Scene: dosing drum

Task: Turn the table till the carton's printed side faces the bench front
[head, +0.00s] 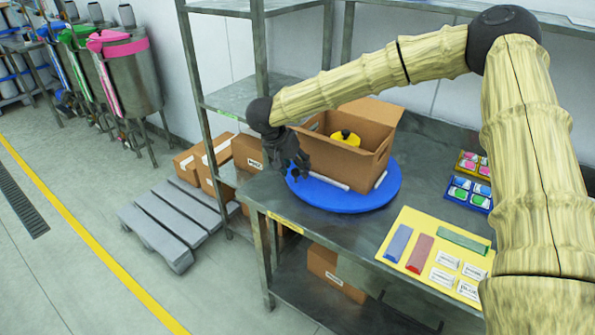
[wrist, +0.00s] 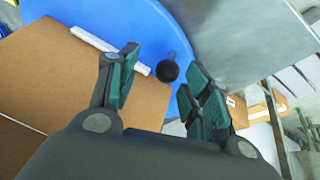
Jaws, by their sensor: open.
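The open brown carton (head: 343,162) stands on the round blue table (head: 345,203) on the bench. Its visible walls look plain; I see no printed side. A yellow thing with a black top (head: 346,140) sits inside it. White strips (head: 323,183) lie along the carton's foot. My gripper (head: 297,176) is at the left rim of the blue table, beside the carton. In the wrist view my gripper (wrist: 162,72) is open, with a black round knob (wrist: 167,71) on the blue table between its fingertips; contact cannot be told. The carton (wrist: 75,85) shows left of the fingers.
A yellow board (head: 405,273) with coloured bars and white labels lies on the bench at front right. Small trays (head: 468,193) of coloured packs stand behind it. A shelf post (head: 195,75) rises left of the bench. Cartons (head: 247,152) and a grey pallet (head: 165,222) are on the floor.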

